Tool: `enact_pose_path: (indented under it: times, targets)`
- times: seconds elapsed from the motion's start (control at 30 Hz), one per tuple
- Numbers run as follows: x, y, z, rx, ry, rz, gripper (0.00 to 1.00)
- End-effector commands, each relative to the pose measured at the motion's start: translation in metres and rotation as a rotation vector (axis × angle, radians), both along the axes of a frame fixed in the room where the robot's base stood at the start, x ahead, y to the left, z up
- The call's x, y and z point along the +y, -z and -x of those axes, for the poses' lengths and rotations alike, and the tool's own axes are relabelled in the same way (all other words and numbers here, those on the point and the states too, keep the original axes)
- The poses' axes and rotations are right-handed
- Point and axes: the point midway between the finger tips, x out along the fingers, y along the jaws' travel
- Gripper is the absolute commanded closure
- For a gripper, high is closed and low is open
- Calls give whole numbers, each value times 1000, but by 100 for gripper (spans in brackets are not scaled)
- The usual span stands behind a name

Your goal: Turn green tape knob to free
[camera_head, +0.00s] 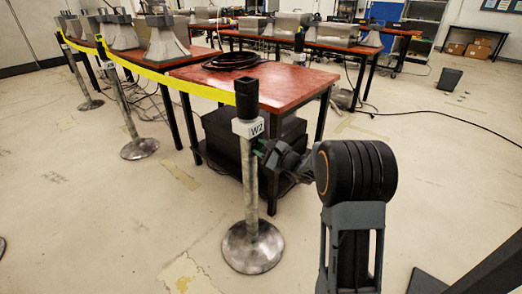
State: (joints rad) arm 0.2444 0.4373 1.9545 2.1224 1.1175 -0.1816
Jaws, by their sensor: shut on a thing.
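A metal stanchion post (250,185) stands on a round base near the middle of the head view. It has a black top (246,98) and a white label reading W2 (249,129). Yellow tape (180,83) runs from its top to the posts at the left. A small green knob (259,147) shows on the right side of the post, just below the label, partly hidden. My gripper (265,149) reaches it from the right and is shut on it. The fingertips are small and dark here, and the knob's exact angle cannot be told.
A red-topped table (290,84) with a coiled black cable (231,60) stands right behind the post, with dark boxes below. Two more posts (125,105) stand to the left. A cable (450,122) lies on the floor at right. Open floor (70,220) is at front left.

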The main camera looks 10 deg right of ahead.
Motion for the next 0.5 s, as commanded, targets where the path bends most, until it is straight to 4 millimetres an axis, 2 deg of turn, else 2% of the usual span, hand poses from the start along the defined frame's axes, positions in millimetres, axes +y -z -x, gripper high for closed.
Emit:
enact_pose_path:
  times: [0.23, 0.27, 0.3, 0.5]
  targets:
    - [1, 3, 1, 6, -3, 2, 92]
    - [1, 3, 1, 6, -3, 2, 67]
    - [1, 3, 1, 6, -3, 2, 63]
    - [0, 1, 1, 3, -1, 1, 62]
